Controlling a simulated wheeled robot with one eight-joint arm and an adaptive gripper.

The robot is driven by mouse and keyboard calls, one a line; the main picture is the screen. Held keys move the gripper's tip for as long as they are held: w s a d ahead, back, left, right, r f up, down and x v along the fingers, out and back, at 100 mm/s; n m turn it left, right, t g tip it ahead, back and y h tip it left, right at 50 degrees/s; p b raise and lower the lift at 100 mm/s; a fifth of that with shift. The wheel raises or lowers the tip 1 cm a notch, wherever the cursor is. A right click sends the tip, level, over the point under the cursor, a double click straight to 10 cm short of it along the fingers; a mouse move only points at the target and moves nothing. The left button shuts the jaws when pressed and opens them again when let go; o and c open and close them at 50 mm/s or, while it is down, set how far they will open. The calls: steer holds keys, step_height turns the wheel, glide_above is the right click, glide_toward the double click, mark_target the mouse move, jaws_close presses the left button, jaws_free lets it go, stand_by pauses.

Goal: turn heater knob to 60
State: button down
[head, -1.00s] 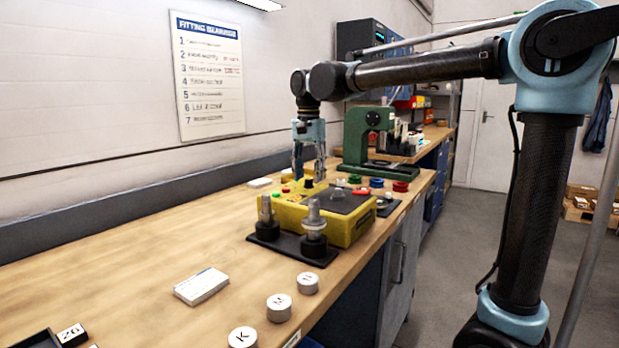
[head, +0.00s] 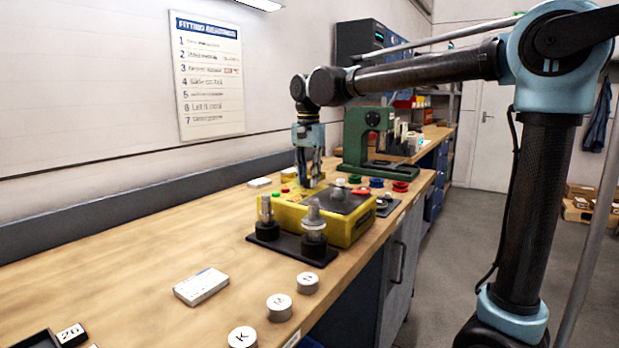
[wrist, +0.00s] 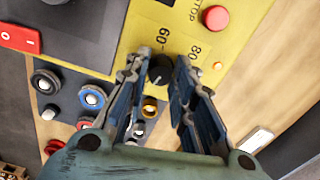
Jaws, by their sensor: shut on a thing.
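The heater is a yellow box (head: 290,217) with a dark top panel, on the workbench. Its black round knob (wrist: 160,70) shows in the wrist view, with printed marks "60" (wrist: 163,36) and "80" (wrist: 195,50) beyond it. My gripper (head: 309,184) points down over the box's far side. In the wrist view my gripper (wrist: 162,66) has its fingertips on both sides of the knob, shut on it. A small pale mark shows on the knob, but I cannot tell exactly which value it points to. In the head view the fingers hide the knob.
A red stop button (wrist: 216,18) and a small orange lamp (wrist: 218,66) sit near the knob. A red switch (wrist: 20,39) lies left. Metal posts on a black plate (head: 290,246) stand in front of the box. A green press (head: 362,140) stands behind.

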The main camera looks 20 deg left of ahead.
steer(key=n, duration=0.4)
steer(key=shift+n, duration=0.4)
steer(key=n, duration=1)
steer(key=shift+n, duration=0.4)
steer(key=n, duration=0.5)
steer(key=shift+n, duration=0.3)
steer(key=n, duration=0.5)
steer(key=shift+w, duration=0.1)
steer(key=n, duration=0.5)
steer(key=shift+n, duration=0.4)
steer(key=n, duration=0.9)
steer(key=shift+n, duration=0.3)
